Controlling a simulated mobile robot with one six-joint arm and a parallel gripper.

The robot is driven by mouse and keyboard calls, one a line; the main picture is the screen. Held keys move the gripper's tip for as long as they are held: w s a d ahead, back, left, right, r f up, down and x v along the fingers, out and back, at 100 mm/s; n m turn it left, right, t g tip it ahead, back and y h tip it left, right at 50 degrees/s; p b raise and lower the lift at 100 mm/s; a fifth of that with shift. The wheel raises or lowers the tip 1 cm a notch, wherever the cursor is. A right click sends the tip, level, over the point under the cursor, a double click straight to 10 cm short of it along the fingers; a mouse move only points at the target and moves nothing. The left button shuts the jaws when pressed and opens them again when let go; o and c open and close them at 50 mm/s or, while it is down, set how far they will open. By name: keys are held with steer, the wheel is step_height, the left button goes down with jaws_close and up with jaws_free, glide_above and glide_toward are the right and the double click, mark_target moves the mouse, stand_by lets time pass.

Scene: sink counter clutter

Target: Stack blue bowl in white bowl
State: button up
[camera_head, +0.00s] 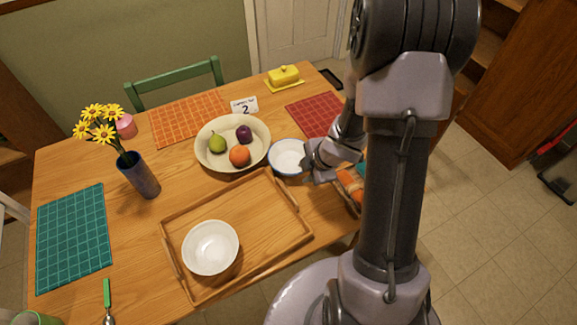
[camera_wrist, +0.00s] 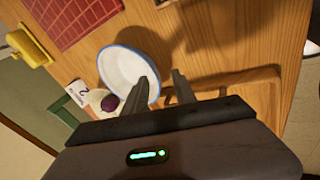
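The blue bowl (camera_head: 285,157), white inside with a blue rim, sits on the table right of the fruit bowl. It also shows in the wrist view (camera_wrist: 125,67). The white bowl (camera_head: 210,248) sits upright and empty in the wooden tray, nearer the front. My gripper (camera_head: 309,168) is at the right side of the blue bowl. In the wrist view its two fingers (camera_wrist: 161,82) are apart, the left one overlapping the bowl's inside and the right one outside its rim. I cannot tell whether either finger touches the bowl.
The wooden tray (camera_head: 274,246) has raised edges. A cream fruit bowl (camera_head: 205,163) with a pear, an orange and a plum stands left of the blue bowl. A blue vase (camera_head: 139,177) with yellow flowers stands at left. Orange items (camera_head: 350,184) lie near my arm.

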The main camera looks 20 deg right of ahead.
mark_target(297, 173)
steer(key=b+x, duration=0.1)
steer(key=x, duration=0.1)
steer(key=b+x, duration=0.1)
steer(key=x, duration=0.1)
steer(key=b+x, duration=0.1)
steer(key=x, duration=0.2)
steer(key=shift+w+a+r, duration=0.25)
steer(key=shift+w+a, duration=0.05)
steer(key=shift+w, duration=0.05)
steer(key=shift+r, duration=0.2)
steer(key=shift+c, duration=0.4)
jaws_close()
